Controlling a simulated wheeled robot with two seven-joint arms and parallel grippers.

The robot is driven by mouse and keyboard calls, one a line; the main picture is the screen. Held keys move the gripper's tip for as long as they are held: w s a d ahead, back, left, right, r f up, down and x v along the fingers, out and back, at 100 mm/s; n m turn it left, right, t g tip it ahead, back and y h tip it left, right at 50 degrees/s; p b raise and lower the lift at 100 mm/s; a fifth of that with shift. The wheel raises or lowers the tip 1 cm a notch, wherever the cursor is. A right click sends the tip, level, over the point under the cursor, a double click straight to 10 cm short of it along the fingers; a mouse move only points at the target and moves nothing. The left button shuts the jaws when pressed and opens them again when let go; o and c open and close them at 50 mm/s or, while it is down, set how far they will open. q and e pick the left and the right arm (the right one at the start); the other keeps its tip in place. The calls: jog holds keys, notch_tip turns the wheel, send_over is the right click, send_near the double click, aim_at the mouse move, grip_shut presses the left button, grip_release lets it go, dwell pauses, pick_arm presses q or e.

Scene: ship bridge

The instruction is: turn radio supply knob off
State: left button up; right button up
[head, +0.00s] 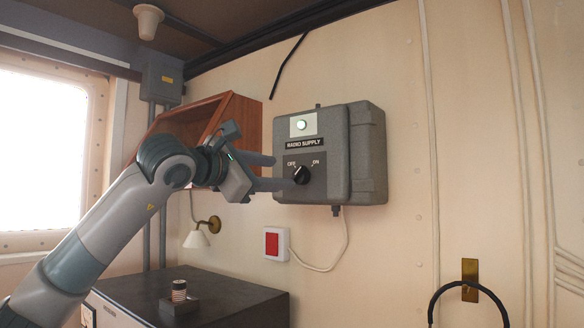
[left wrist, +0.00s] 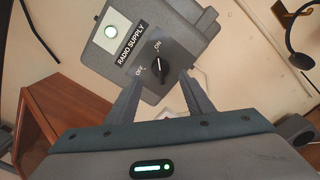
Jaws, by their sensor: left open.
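The radio supply box (head: 365,150) is a grey wall unit with a lit green lamp (head: 302,124) and a "RADIO SUPPLY" label. Its black knob (head: 301,175) sits below, between the OFF mark on the left and ON on the right. The knob's pointer looks turned toward ON; the knob also shows in the left wrist view (left wrist: 161,70). My left gripper (head: 281,172) is open in front of the panel, with its fingers (left wrist: 161,82) on either side of the knob. I cannot tell whether they touch it. My right gripper is not in view.
A wooden open cabinet (head: 247,112) hangs left of the box, close to my left arm. A red switch with white frame (head: 276,244) and a cable are below. A dark-topped counter (head: 237,300) stands lower left. A black loop (head: 468,285) hangs lower right.

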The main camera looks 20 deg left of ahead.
aim_at(295, 175)
pick_arm(q)
jog(key=p+x, duration=0.2)
jog(key=x, duration=0.3)
jog(key=shift+w+d+r, duration=0.1)
jog(key=shift+w, duration=0.2)
jog(key=shift+w+d, duration=0.2)
jog(key=shift+w, duration=0.35)
jog(key=c, duration=1)
